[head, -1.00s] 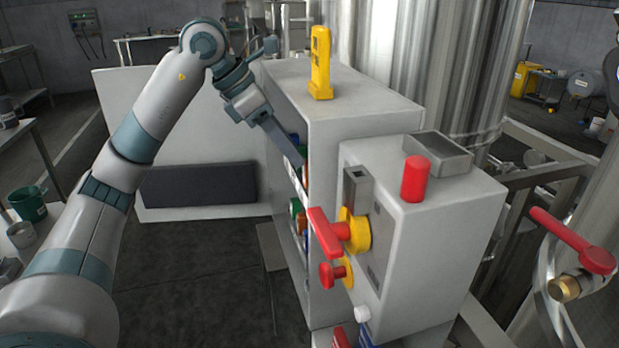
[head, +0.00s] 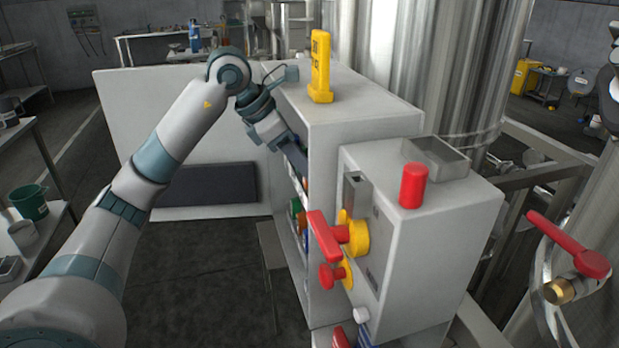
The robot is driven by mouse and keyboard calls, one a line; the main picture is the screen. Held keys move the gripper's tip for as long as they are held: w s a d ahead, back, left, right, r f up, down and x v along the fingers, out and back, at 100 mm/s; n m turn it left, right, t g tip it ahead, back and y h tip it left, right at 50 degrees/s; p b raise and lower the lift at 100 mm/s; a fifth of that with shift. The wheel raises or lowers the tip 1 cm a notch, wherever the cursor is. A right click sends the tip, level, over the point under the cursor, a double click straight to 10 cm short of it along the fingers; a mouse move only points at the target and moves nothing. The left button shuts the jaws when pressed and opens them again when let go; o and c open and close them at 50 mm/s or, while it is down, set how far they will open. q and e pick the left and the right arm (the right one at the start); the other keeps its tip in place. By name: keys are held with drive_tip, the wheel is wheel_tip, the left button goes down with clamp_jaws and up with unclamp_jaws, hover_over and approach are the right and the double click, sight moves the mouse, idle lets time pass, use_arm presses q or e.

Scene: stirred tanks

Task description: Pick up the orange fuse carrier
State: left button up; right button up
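An open grey cabinet (head: 365,112) stands in the middle, its opening facing left, and I see its inside only at a steep angle. An orange part (head: 297,206) shows in the opening among blue and green ones; I cannot tell for sure that it is the orange fuse carrier. My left gripper (head: 290,149) reaches into the upper part of the opening from the left. Its fingertips are hidden behind the cabinet's edge, so I cannot see whether it is open, shut or holding anything. My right gripper is out of view.
A yellow handheld device (head: 320,68) stands on the cabinet top. A grey box (head: 430,225) in front carries a red cylinder (head: 412,186), an open tray (head: 436,158) and red-handled yellow switches (head: 355,238). The cabinet door (head: 180,125) stands open at the left. Steel tanks are behind.

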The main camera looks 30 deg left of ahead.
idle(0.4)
use_arm(q)
clamp_jaws()
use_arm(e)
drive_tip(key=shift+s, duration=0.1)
use_arm(q)
drive_tip(key=shift+r, duration=0.1)
